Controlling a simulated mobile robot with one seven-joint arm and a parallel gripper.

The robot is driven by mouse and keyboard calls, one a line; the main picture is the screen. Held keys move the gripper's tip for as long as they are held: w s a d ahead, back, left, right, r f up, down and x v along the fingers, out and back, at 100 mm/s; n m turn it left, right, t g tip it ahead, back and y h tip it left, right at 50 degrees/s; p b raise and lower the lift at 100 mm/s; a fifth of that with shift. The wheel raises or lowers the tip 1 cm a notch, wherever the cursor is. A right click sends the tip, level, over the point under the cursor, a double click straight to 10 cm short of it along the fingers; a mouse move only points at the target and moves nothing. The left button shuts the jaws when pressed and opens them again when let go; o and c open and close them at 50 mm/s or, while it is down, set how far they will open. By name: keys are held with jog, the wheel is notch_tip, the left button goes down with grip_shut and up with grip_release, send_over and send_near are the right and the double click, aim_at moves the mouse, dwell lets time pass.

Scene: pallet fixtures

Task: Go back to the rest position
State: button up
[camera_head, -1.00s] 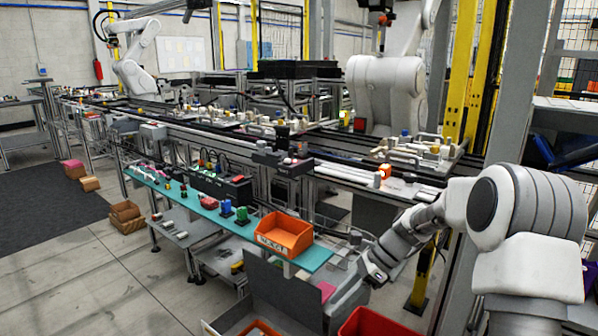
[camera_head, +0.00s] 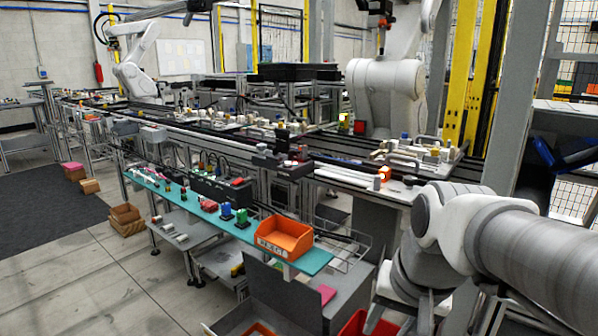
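My arm comes in from the right edge, and its wrist bends down at the lower right. My gripper (camera_head: 400,308) is at the bottom edge, pointing down beside the red bin (camera_head: 368,324). Its fingertips are not clearly visible, so I cannot tell whether it is open or holds anything. The pallet fixture (camera_head: 420,152) with white and yellow parts sits on the conveyor (camera_head: 345,172), behind and above my gripper and apart from it.
The orange reject bin (camera_head: 284,237) stands on the teal shelf (camera_head: 318,260) with several small coloured parts. A grey open box (camera_head: 285,290) is below it. A grey post (camera_head: 510,130) and fence stand at the right. Other white robot arms (camera_head: 385,80) stand behind the conveyor.

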jog(key=s+d+n+t, duration=0.2)
jog(key=s+n, duration=0.2)
jog(key=s, duration=0.2)
notch_tip(320, 180, up, 26)
jog(key=p, duration=2.6)
jog(key=shift+a+h, duration=0.2)
jog(key=shift+h, duration=0.2)
jog(key=shift+w+a, duration=0.15)
jog(key=shift+w, duration=0.05)
